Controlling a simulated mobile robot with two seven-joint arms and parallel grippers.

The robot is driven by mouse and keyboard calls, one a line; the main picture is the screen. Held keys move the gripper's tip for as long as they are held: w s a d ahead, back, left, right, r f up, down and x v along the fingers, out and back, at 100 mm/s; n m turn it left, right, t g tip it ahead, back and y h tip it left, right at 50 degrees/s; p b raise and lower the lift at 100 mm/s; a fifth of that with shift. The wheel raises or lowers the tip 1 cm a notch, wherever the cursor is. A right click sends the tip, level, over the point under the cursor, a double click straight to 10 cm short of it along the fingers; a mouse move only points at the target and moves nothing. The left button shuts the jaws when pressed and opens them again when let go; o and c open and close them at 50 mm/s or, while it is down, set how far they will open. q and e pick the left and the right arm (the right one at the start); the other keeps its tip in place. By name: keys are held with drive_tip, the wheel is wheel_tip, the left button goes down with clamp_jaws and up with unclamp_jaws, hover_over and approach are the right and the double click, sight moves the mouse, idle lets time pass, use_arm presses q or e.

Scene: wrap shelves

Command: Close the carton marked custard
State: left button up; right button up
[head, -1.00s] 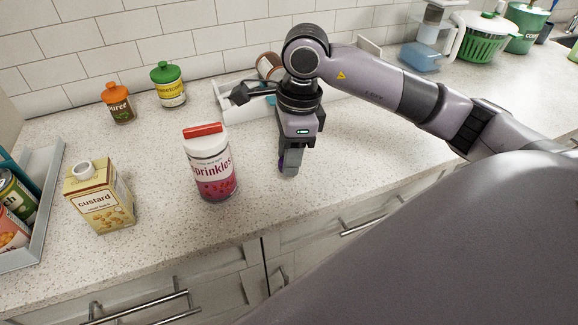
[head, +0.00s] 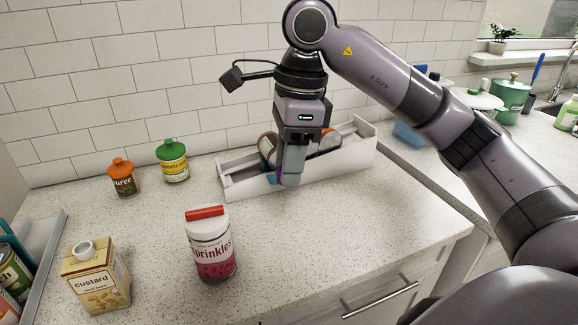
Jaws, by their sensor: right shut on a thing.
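The custard carton (head: 97,279) stands upright on the counter at the lower left, cream and brown with a gabled top. A round white spout (head: 84,248) on its top looks uncapped. My right gripper (head: 290,181) points down in the middle of the view, right of and farther back than the carton, in front of the white tray. My left gripper is not in view.
A sprinkles jar (head: 212,250) with a red-topped lid stands right of the carton. An orange-capped jar (head: 122,177) and green-capped jar (head: 173,161) stand behind. A white tray (head: 345,165) holds jars. A grey tray (head: 45,262) with cans borders the left. The counter's middle is clear.

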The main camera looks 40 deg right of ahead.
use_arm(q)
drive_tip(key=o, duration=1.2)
